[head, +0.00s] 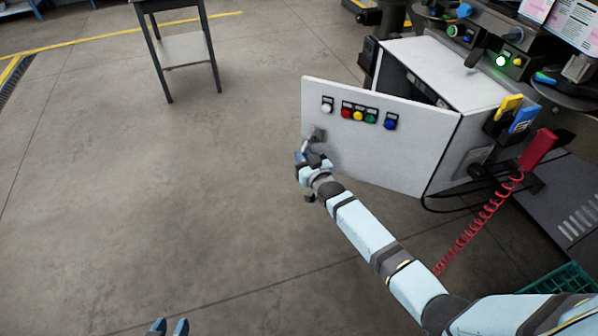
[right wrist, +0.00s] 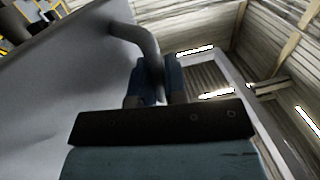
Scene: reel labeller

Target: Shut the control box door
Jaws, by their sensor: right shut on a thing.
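The control box (head: 452,72) is a light grey cabinet at the upper right of the head view. Its door (head: 400,158) stands wide open, swung out to the left from its right edge, with several coloured buttons on its face. My right gripper (head: 303,155) is shut on the door handle (head: 318,134) near the door's left edge. In the right wrist view, the curved grey handle (right wrist: 135,38) runs between the blue fingers, beside the door panel (right wrist: 55,90). My left gripper (head: 169,326) shows only its fingertips at the bottom edge, apart and empty.
A red coiled cable (head: 477,222) hangs from a red holder right of the box. Yellow and blue tools (head: 516,113) sit on the box's side. A green crate (head: 562,281) is at the lower right. The floor left of the door is clear up to a small table (head: 186,48).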

